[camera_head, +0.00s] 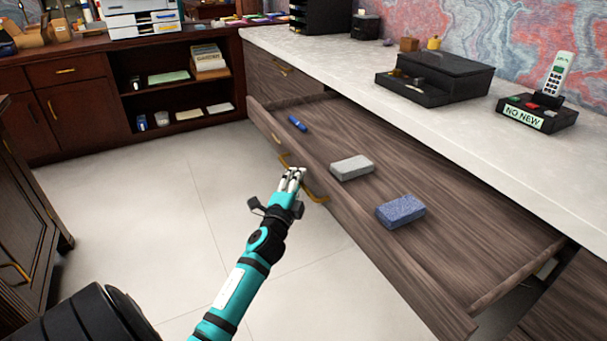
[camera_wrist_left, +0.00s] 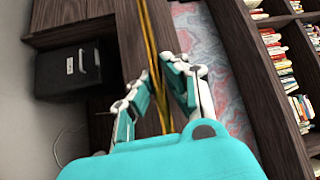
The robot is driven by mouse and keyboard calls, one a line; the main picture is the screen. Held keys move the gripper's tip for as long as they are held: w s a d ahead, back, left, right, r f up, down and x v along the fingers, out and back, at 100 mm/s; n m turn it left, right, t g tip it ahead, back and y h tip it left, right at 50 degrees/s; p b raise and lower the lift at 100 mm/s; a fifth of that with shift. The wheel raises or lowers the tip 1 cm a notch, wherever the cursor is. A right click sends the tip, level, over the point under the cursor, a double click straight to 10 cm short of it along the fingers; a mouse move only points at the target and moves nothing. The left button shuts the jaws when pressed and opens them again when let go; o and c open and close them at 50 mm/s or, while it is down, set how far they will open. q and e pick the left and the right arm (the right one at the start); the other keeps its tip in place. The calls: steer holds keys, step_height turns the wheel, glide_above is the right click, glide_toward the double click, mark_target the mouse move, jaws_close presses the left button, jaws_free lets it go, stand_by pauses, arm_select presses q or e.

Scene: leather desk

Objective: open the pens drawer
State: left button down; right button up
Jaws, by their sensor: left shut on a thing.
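A wide wooden drawer (camera_head: 430,225) is pulled out from under the light counter in the head view. A blue pen-like item (camera_head: 297,123), a grey block (camera_head: 351,167) and a blue speckled block (camera_head: 400,211) lie inside it. A gold handle (camera_head: 316,196) sits on its front, partly hidden by my left gripper (camera_head: 292,174). In the left wrist view, the long gold handle (camera_wrist_left: 150,45) runs between the fingers of my left gripper (camera_wrist_left: 163,75), which is shut on it. My right gripper is not in view.
The counter (camera_head: 430,110) above the drawer holds a black box (camera_head: 444,75) and a phone on a base (camera_head: 537,113). Dark cabinets with shelves (camera_head: 180,95) stand at the back left. The tiled floor (camera_head: 150,200) in front of the drawer is clear.

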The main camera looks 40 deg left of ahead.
arm_select(q)
steer(key=shift+d+f, duration=0.1)
steer(key=shift+f, duration=0.2)
steer(key=c, duration=1.5)
jaws_free()
steer(key=shift+o, duration=0.6)
steer(key=shift+r, duration=0.1)
steer(key=shift+s, duration=0.1)
steer(key=v, duration=1.1)
steer(key=shift+s+d, duration=0.2)
steer(key=shift+s, duration=0.2)
steer(key=shift+d, duration=0.1)
